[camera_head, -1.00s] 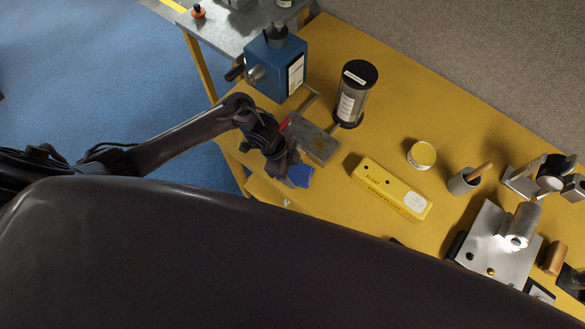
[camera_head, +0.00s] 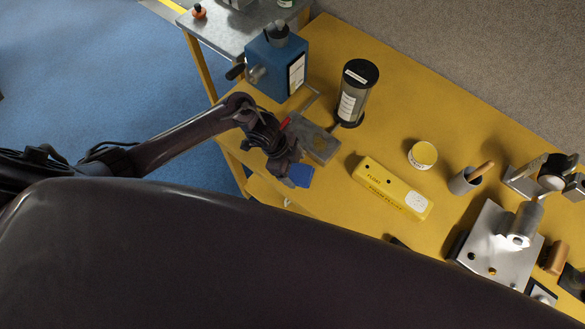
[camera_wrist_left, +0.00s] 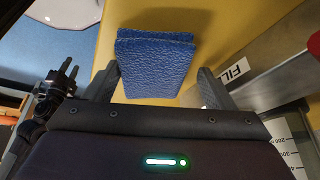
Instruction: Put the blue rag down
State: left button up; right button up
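The blue rag (camera_head: 300,175) is a folded, textured pad near the front edge of the yellow bench (camera_head: 330,205). My left gripper (camera_head: 291,169) is over it and hides part of it in the head view. In the left wrist view, the rag (camera_wrist_left: 155,65) sits between the two fingers of my left gripper (camera_wrist_left: 159,68). The fingers are wide apart, with a strip of bench showing between the rag and the right finger. Whether the rag's underside touches the bench is hidden. My right gripper is not in view.
A grey metal tray (camera_head: 320,146) is close beside my left gripper. Behind it stand a blue box (camera_head: 272,68) and a dark-capped cylinder (camera_head: 352,98). A yellow float block (camera_head: 390,189) lies to the right, with a yellow-topped tub (camera_head: 422,155) beyond it.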

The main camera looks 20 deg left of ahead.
pick_arm(q)
jog(key=shift+s+f, duration=0.75)
jog(key=shift+s, duration=0.1)
jog(key=shift+r+p, duration=0.45)
jog(key=shift+r, duration=0.1)
jog(key=v, duration=1.2)
jog(key=shift+w+r+b, duration=0.35)
jog(key=shift+w+b, duration=0.05)
jog(key=shift+w, duration=0.15)
jog(key=shift+d, duration=0.1)
